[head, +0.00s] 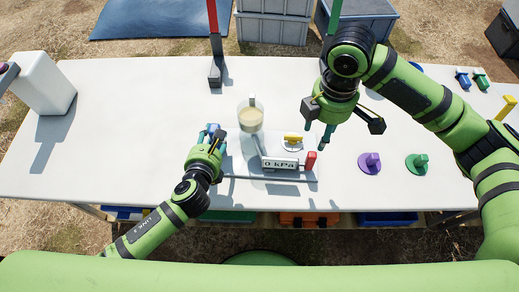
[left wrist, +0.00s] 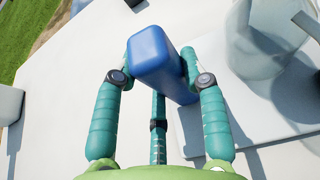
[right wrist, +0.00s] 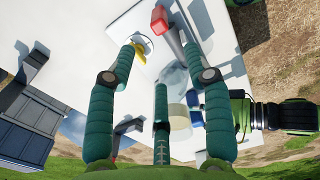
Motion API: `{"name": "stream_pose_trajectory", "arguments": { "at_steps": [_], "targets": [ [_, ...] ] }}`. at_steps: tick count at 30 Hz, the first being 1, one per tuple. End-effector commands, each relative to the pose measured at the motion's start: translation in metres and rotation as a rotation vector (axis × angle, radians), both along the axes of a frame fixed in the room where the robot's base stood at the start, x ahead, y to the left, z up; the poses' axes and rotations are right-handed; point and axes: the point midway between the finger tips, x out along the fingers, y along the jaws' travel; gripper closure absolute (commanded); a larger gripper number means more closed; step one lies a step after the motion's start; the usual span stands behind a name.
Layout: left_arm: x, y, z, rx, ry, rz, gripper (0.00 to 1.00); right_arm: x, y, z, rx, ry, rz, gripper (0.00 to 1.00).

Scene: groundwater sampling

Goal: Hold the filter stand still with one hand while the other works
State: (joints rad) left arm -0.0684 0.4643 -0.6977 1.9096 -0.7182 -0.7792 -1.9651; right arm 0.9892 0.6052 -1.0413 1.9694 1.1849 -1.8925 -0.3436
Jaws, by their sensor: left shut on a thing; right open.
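The filter stand has a pale base plate (head: 235,166) on the white table, a clear cup (head: 251,118) with tan liquid, a display (head: 279,164) reading 0 kPa, a yellow lever (head: 293,137) and a red handle (head: 310,160). My left gripper (head: 212,136) is shut on a blue block (left wrist: 152,50) at the stand's left edge; its fingers hide part of the block. My right gripper (head: 328,126) is open and empty, above and right of the stand. The right wrist view shows the yellow lever (right wrist: 141,55) and red handle (right wrist: 160,20) beyond its fingers.
Purple (head: 370,163) and green (head: 417,164) knobbed pieces sit right of the stand. A white box-shaped container (head: 42,83) stands at the far left. A red-topped post (head: 214,45) stands at the back edge. The table between container and stand is clear.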

Motion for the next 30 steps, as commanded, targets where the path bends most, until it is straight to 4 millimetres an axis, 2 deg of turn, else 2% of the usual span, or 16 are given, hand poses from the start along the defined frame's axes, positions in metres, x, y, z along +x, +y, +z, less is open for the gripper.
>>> {"name": "stream_pose_trajectory", "arguments": {
  "at_steps": [14,21,26,30],
  "targets": [
    [0.0,0.0,-0.001,0.002,0.002,-0.001,1.0,0.001,-0.002,-0.003,-0.002,-0.003,0.002,0.49],
    [0.0,0.0,-0.001,0.001,0.002,0.001,1.0,0.001,-0.012,-0.019,-0.003,-0.002,0.001,0.49],
    [0.0,0.0,-0.001,0.002,0.002,-0.001,1.0,0.0,-0.012,-0.03,-0.001,0.002,0.0,0.49],
    [0.0,0.0,-0.001,0.002,0.002,0.0,1.0,0.0,-0.012,-0.047,-0.001,0.003,0.002,0.49]
  ]
}}
